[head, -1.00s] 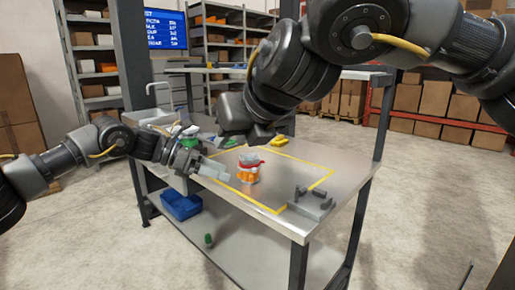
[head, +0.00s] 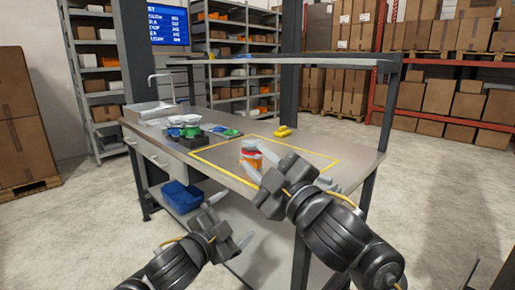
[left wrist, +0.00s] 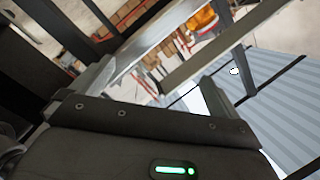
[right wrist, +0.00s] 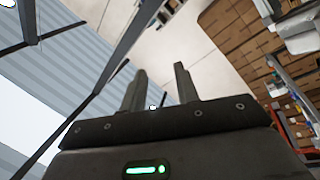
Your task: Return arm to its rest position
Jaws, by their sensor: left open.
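My left gripper (head: 236,214) is open and empty, low in front of the table's lower shelf; its fingers are wide apart in the left wrist view (left wrist: 150,85). My right gripper (head: 251,156) is in front of the table in the head view. In the right wrist view (right wrist: 158,80) its fingers are apart with nothing between them. Its fingers partly cover an orange and red jar (head: 249,162) inside the yellow outline on the table. I cannot tell the distance between them.
The metal table (head: 205,120) carries a dark tray with green and blue items (head: 188,133) and a yellow object (head: 283,131). A blue bin (head: 182,197) sits on the lower shelf (head: 262,250). Open floor (head: 440,210) lies to the right.

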